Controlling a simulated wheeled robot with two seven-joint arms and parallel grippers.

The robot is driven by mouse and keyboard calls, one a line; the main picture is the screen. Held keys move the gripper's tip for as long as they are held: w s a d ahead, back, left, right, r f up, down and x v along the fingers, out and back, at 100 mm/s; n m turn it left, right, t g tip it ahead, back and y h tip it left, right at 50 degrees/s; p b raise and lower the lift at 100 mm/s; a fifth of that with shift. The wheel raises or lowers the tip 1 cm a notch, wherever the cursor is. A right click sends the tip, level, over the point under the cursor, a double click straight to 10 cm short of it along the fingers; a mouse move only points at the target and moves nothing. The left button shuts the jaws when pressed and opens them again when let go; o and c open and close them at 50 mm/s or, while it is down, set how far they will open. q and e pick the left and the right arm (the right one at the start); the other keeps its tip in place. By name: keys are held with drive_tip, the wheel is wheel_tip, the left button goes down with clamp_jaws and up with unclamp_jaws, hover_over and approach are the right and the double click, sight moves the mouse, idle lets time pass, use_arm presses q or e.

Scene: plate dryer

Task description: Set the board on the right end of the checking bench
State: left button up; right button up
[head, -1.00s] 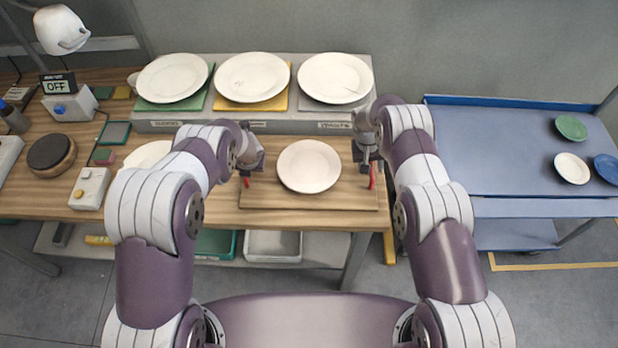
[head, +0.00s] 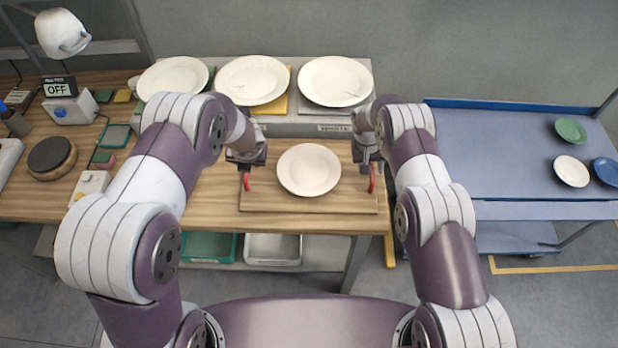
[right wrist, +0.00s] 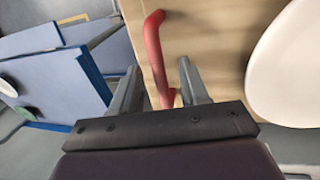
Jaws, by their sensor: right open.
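The wooden board (head: 310,201) lies flat at the right end of the wooden bench (head: 215,205). A white plate (head: 308,169) rests on it. A red handle stands at each end, the left handle (head: 246,181) and the right handle (head: 371,184). My right gripper (head: 369,168) is open at the right handle. In the right wrist view its two fingers (right wrist: 160,88) are apart, with the red handle (right wrist: 155,50) between them. My left gripper (head: 246,163) is just above and behind the left handle; its fingers are too small and dark to judge.
Behind the board a raised grey shelf (head: 310,125) holds three white plates on coloured mats. A blue cart (head: 490,150) with small dishes stands to the right. Bins (head: 272,248) sit under the bench. A lamp (head: 62,33) and small boxes occupy the left.

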wheel_tip(320, 180, up, 11)
drive_tip(key=a, duration=0.2)
drive_tip(key=shift+f, duration=0.1)
